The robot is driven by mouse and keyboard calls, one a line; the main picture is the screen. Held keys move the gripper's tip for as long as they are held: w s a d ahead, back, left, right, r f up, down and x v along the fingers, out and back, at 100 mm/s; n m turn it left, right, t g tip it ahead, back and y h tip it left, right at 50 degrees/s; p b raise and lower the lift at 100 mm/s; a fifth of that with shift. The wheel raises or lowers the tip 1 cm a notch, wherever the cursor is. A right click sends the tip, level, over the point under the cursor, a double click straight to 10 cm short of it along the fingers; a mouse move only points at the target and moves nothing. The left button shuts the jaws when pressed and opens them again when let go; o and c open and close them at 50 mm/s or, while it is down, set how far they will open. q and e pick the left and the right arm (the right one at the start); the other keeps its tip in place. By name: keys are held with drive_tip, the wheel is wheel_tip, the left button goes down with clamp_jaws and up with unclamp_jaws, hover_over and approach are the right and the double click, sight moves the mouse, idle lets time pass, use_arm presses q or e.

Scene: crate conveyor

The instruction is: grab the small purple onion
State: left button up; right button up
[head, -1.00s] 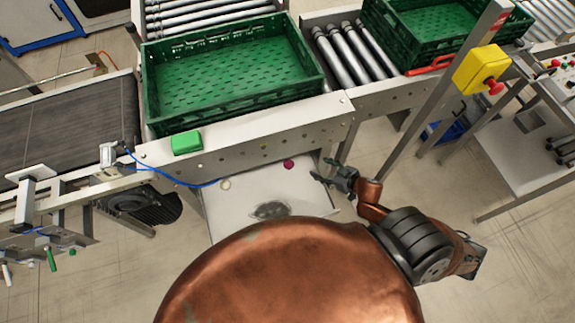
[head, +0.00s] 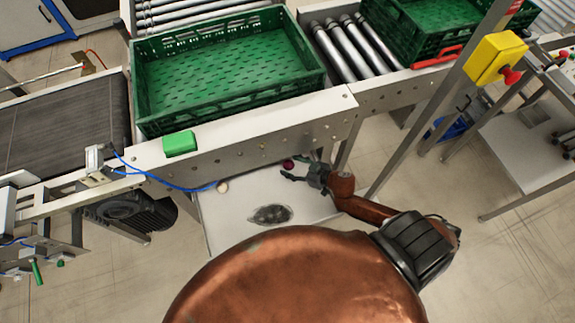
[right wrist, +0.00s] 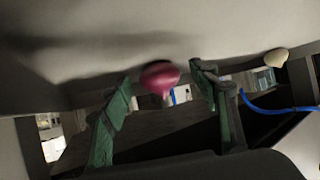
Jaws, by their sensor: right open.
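The small purple onion (head: 288,164) lies on the white lower shelf (head: 225,215) under the conveyor, near its far side. My right gripper (head: 291,171) is open, with its fingers reaching left at the onion. In the right wrist view the onion (right wrist: 160,77) sits between the tips of the two green fingers (right wrist: 162,90), a little nearer the left one. I cannot tell whether a finger touches it. My left gripper is not in view.
A pale round item (head: 222,187) lies on the same shelf to the left; it also shows in the right wrist view (right wrist: 276,58). The conveyor frame (head: 240,133) with a green crate (head: 235,108) overhangs the shelf's far side. A metal post (head: 430,110) stands right of my right arm.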

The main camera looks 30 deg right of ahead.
drive_tip(key=shift+w+a+f, duration=0.1)
drive_tip(key=shift+w+f, duration=0.05)
drive_tip(key=shift+w, duration=0.05)
drive_tip(key=shift+c, duration=0.4)
drive_tip(key=c, duration=1.2)
